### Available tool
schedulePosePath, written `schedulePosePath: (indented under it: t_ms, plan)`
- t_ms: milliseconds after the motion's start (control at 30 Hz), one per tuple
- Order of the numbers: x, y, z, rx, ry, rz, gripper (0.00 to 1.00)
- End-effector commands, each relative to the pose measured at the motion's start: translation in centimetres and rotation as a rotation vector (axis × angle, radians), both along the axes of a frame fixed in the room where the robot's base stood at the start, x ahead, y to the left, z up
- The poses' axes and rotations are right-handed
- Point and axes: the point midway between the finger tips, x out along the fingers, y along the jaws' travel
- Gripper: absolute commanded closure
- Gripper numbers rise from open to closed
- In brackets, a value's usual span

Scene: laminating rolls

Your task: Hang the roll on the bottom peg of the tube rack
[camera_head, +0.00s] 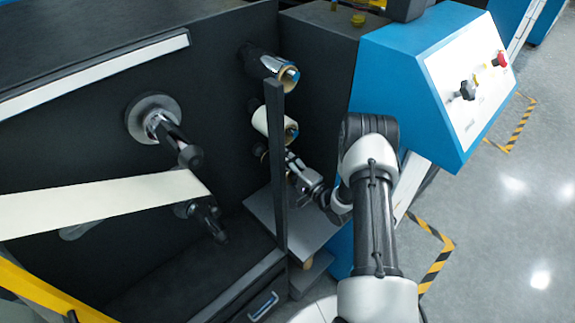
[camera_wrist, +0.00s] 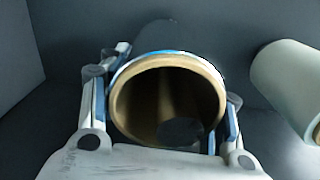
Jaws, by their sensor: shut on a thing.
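In the wrist view my gripper (camera_wrist: 160,112) is shut on a roll (camera_wrist: 120,98), with one finger on each side. The roll's brown cardboard core faces the camera, and its outside looks dark with a pale and blue rim. A dark rounded shape (camera_wrist: 181,131) shows low in the core's opening; I cannot tell whether it is the bottom peg's end. In the head view my gripper (camera_head: 289,167) is at the tube rack, below the middle white roll (camera_head: 266,121). The held roll and bottom peg are mostly hidden there by the dark upright post and gripper.
Another roll (camera_head: 262,63) hangs on the top peg. The middle roll also shows at right in the wrist view (camera_wrist: 285,80), close beside the held roll. A dark upright post (camera_head: 277,190) stands before the rack. A grey shelf (camera_head: 312,232) lies below my gripper; a blue control box (camera_head: 390,65) stands right.

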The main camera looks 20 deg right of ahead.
Motion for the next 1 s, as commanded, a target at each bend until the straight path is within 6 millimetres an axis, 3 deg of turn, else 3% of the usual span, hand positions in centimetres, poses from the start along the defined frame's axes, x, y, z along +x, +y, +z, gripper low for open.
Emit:
schedulePosePath:
  t_ms: [33,300,333,667,1000]
  plan:
    - [1.83,0.66,1.68,-0.027,-0.042,0.016,0.68]
    - [1.83,0.66,1.66,-0.029,-0.042,0.016,0.68]
    - [1.83,0.66,1.66,-0.029,-0.042,0.016,0.41]
    - [1.83,0.65,1.64,-0.030,-0.042,0.016,0.19]
    - [1.77,0.63,1.59,-0.029,-0.041,0.017,0.19]
